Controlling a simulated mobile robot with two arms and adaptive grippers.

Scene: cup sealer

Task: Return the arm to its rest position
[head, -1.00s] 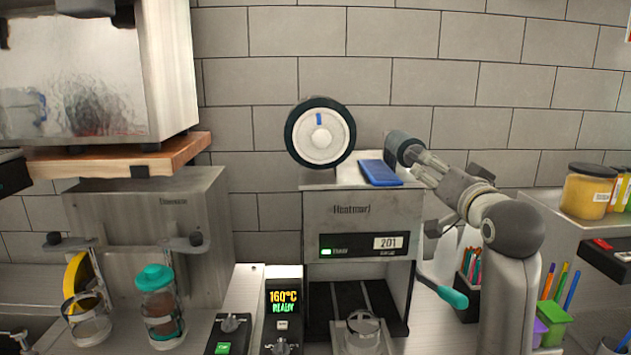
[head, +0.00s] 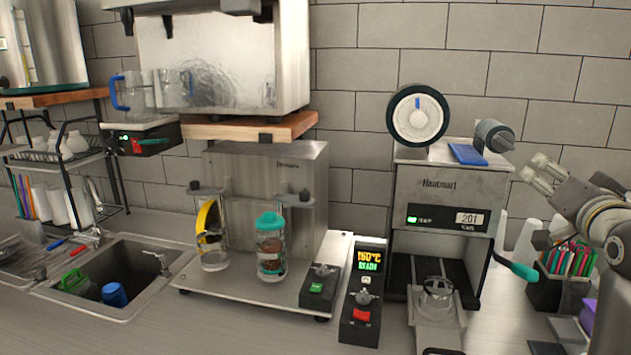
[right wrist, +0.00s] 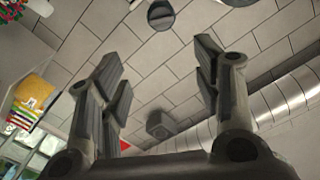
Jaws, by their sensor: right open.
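My right gripper (head: 541,173) is open and empty at the right of the head view. It is apart from the cup sealer (head: 440,196), to the right of the dark roll end (head: 494,135) on the sealer's top. In the right wrist view its fingers (right wrist: 158,88) are spread wide with nothing between them, against a tiled surface. Part of my right arm is cut off by the right edge of the head view. My left gripper is not in view.
The sealer has a teal-tipped lever (head: 524,271) on its right side and a clear cup (head: 437,298) at its base. A pen holder (head: 566,265) stands below my right gripper. A sink (head: 112,276) lies at the left.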

